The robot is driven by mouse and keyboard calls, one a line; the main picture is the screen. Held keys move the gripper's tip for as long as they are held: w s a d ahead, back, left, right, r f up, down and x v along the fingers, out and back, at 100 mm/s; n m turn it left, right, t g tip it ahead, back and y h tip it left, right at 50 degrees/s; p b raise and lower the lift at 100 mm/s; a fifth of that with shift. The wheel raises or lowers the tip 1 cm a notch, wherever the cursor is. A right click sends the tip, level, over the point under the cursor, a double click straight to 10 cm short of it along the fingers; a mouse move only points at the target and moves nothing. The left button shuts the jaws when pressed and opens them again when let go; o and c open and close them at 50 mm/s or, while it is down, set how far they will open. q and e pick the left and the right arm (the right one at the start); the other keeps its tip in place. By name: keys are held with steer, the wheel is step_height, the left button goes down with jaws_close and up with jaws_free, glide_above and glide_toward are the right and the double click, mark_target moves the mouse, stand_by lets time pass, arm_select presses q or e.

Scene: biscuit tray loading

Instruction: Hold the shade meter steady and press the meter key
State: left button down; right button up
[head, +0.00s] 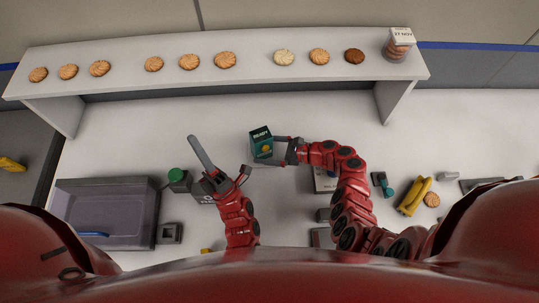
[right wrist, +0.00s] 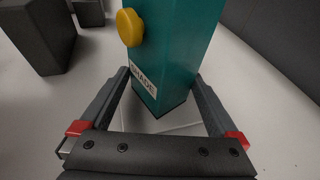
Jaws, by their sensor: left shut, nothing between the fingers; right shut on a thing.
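The shade meter is a teal box (head: 261,145) with a lit face that reads READY, in the middle of the head view. My right gripper (head: 280,149) is shut on the meter from the right. In the right wrist view the meter (right wrist: 170,50) stands between the two fingers, with a "SHADE" label low on one face.
A white shelf (head: 130,80) along the back carries several biscuits and a jar (head: 398,45). A grey tray (head: 105,186) lies at left. A green-topped dark block (head: 176,175) stands beside my left gripper. White table (head: 320,113) is clear behind the meter.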

arm_select(q)
steer(key=s+d+f+n+g+h, duration=0.1)
steer(key=d+f+n+g+h, duration=0.35)
steer(key=d+f+n, duration=0.6)
steer(key=s+d+f+n+g+h, duration=0.2)
steer(key=s+d+f+n+h, duration=0.3)
steer(key=d+f, duration=0.3)
steer(key=s+d, duration=0.1)
steer(key=d, duration=0.2)
steer(key=shift+s+d+f+n+g, duration=0.2)
steer(key=shift+d+f+n+g, duration=0.05)
steer(key=shift+f+n+g, duration=0.15)
steer(key=shift+w, duration=0.1)
steer(key=x, duration=1.4)
